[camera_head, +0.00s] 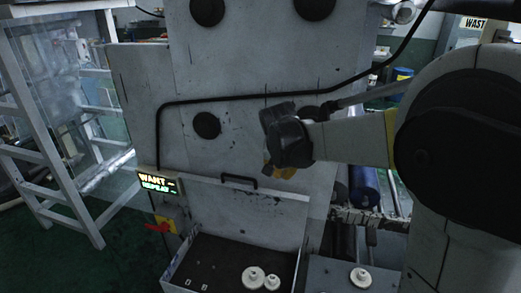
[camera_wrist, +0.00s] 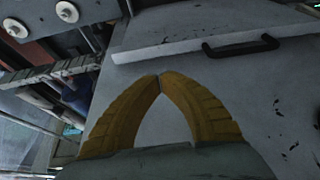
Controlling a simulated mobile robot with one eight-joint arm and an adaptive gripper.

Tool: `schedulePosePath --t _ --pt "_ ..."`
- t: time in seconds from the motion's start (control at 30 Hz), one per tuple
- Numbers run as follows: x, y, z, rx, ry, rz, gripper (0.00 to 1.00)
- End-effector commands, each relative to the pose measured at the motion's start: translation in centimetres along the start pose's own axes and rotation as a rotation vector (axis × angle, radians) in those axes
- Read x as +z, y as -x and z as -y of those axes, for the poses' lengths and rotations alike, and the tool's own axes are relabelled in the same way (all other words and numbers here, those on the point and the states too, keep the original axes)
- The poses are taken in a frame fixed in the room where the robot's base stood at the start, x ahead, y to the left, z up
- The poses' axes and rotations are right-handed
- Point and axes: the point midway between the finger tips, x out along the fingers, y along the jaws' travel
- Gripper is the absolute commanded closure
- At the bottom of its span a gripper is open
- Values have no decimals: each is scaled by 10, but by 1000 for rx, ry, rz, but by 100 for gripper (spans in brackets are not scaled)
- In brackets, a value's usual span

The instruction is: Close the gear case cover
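The gear case cover (camera_head: 250,210) is a pale, scuffed panel. It stands raised, leaning up against the machine face behind the open case. Its black handle (camera_head: 239,181) is near its upper edge. The open gear case (camera_head: 215,258) lies below, dark inside, with white gears (camera_head: 253,277) at its front. My gripper (camera_head: 268,170) has yellow fingers and is above and right of the handle, close to the machine face. In the wrist view the fingertips meet and hold nothing; the cover (camera_wrist: 190,24) and handle (camera_wrist: 241,46) show beyond them, apart from the fingers.
The machine's tall face (camera_head: 240,130) carries a black cable (camera_head: 230,99). A lit sign (camera_head: 157,184) and a red lever (camera_head: 158,227) are left of the case. Another white wheel (camera_head: 361,278) sits to the right. A white ladder frame (camera_head: 45,140) stands left over green floor.

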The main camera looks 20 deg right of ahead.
Motion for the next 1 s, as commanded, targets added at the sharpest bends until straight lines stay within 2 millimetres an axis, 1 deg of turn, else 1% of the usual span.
schedulePosePath --t 0.03,0.1,0.17,0.27,0.5,0.6,0.7,0.83,1.0 --pt "-6 2 1 5 -9 2 100" --pt "-9 -3 1 10 -18 3 100" --pt "-9 -8 1 12 -20 4 100" --pt "-8 -21 1 12 -21 4 100" --pt "-8 -65 1 12 -18 3 100" --pt "-8 -81 1 12 -19 3 100" --pt "-8 -93 0 12 -19 3 100" --pt "-8 -101 0 11 -18 3 100" --pt "-8 -104 0 11 -18 3 100"
